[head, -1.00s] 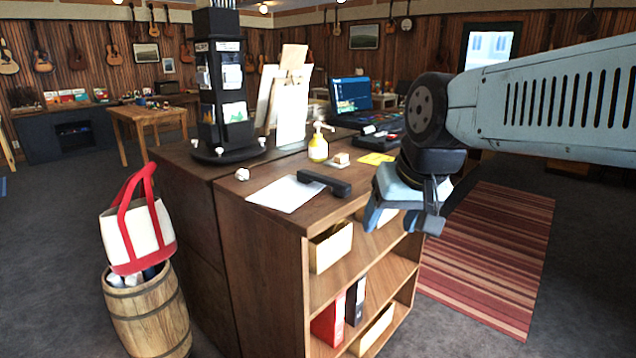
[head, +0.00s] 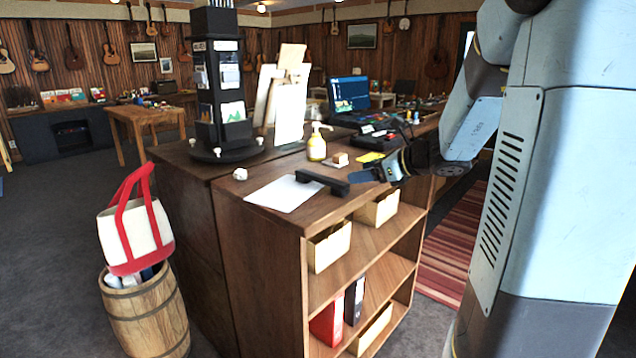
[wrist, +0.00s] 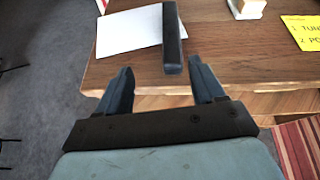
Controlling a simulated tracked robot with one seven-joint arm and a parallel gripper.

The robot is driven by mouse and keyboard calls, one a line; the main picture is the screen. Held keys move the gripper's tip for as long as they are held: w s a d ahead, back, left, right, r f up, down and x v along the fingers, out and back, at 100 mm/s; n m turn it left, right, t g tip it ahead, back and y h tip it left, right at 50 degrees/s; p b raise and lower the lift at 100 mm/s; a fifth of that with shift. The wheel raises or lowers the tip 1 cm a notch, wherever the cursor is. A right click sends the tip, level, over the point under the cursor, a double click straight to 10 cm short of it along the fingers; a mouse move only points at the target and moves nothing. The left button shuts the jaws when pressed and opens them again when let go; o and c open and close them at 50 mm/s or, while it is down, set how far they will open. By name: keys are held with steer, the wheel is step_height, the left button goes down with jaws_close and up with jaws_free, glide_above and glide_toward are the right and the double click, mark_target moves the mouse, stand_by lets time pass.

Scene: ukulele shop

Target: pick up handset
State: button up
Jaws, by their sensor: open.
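The black handset (head: 323,182) lies on the wooden counter top (head: 262,185), partly over a white sheet of paper (head: 285,194). In the wrist view the handset (wrist: 172,40) points lengthwise toward my gripper (wrist: 163,82), its near end just ahead of and between the two fingertips. My gripper is open and empty, with its fingers apart at the counter's front edge. In the head view my gripper (head: 368,175) is just right of the handset's right end. I cannot tell from these views whether a finger touches it.
A yellow pump bottle (head: 317,147), a small block on a holder (head: 340,160) and a yellow note (wrist: 302,32) stand or lie beyond the handset. A dark display tower (head: 222,90) and laptop (head: 350,95) are farther back. Open shelves (head: 375,258) lie below the counter top.

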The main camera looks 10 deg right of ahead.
steer(key=d+m, duration=0.1)
glide_toward(324, 177)
steer(key=shift+t, duration=0.3)
steer(key=x, duration=0.7)
steer(key=shift+a+f, duration=0.2)
steer(key=shift+f, duration=0.2)
steer(key=c, duration=1.3)
steer(key=shift+o, duration=0.2)
steer(key=shift+r, duration=0.15)
